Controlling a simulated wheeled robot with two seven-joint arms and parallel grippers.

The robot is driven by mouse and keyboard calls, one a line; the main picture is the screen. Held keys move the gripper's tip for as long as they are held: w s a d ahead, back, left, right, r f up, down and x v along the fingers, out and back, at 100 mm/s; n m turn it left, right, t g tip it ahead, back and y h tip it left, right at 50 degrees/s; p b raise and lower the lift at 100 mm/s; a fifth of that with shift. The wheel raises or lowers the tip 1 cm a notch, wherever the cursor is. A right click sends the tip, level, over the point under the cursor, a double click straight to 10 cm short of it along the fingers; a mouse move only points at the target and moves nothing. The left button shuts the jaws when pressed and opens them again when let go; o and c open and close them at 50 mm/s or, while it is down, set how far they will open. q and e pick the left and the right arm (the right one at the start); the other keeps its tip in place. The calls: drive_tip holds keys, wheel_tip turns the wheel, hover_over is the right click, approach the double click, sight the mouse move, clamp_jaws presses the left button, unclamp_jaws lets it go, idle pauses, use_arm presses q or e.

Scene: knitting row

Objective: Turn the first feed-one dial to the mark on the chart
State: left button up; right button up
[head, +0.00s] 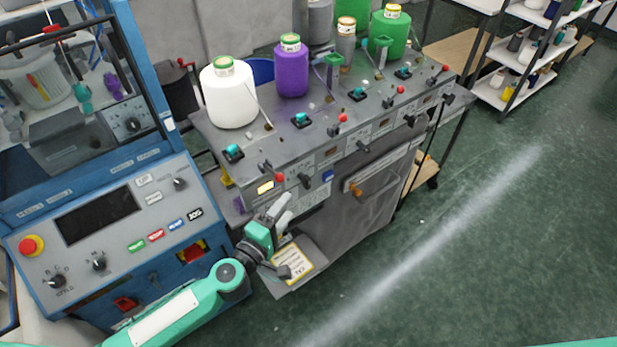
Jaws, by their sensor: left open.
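My left gripper (283,209) is open and empty, with its pale fingers pointing up toward the front of the grey feed bench (345,165). Small black dials sit along the bench's front edge. One black dial (265,167) is at the near left, close to a red knob (280,178) and a lit yellow display (265,187). Another black dial (304,181) is just right of it. The gripper is below these and appears apart from them. A yellow-edged chart card (293,262) lies below the gripper, partly covered by my wrist; its marks are too small to read.
A blue machine (150,180) with a control panel and red stop button (31,245) stands close on the left. White (230,95) and purple (291,70) yarn cones stand on the bench. Green floor (450,250) is clear at right; shelves (535,55) stand behind.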

sight(305, 185)
use_arm(q)
drive_tip(key=p+x, duration=0.1)
drive_tip(key=x, duration=0.9)
drive_tip(key=shift+w+d, duration=0.15)
drive_tip(key=shift+w, duration=0.1)
drive_tip(key=c, duration=1)
